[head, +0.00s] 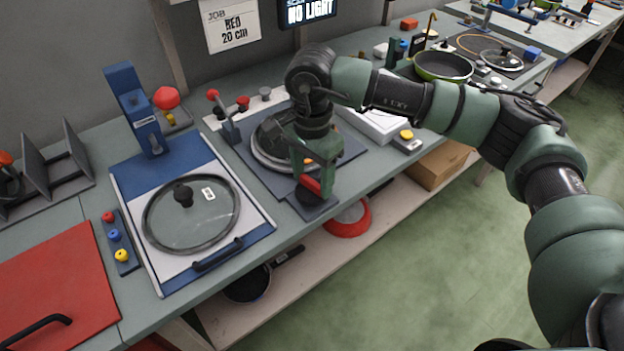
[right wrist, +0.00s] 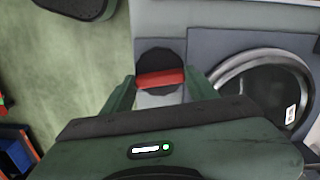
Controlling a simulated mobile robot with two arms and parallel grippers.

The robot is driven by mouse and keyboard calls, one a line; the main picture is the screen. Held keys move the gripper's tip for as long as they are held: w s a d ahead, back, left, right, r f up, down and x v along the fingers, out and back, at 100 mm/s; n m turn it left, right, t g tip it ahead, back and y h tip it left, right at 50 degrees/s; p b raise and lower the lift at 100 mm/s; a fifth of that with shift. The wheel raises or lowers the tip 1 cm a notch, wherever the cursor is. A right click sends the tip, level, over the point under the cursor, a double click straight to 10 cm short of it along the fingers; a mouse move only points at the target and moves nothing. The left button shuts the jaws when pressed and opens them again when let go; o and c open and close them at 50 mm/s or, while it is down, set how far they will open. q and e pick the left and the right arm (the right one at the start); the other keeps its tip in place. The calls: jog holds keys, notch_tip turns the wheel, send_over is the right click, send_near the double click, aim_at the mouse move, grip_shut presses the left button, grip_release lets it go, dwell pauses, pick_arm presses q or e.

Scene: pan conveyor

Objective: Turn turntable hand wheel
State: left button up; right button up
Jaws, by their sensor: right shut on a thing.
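The hand wheel is a black disc with a red bar across it (head: 309,186), at the front edge of the dark turntable plate. In the right wrist view the wheel (right wrist: 158,60) shows between my fingers. My right gripper (head: 314,182) points down and is shut on the red bar; it also fills the lower part of the right wrist view (right wrist: 160,80). The turntable (head: 262,160) is a round grey disc behind the gripper, largely hidden by my arm. In the right wrist view its dark round top (right wrist: 255,85) carries a white label. My left gripper is out of view.
Left of the turntable, a glass lid (head: 185,225) lies on a blue and white station. A small lever stand with red knobs (head: 228,125) is behind. A white scale-like box (head: 375,125) and a green pan (head: 443,66) are to the right. A sign reads RED 20 cm.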

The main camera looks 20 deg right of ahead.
aim_at(312, 181)
jog(key=shift+r, duration=0.15)
jog(key=o, duration=1.4)
jog(key=shift+c, duration=0.2)
jog(key=shift+r+b, duration=0.4)
jog(key=shift+r, duration=3.45)
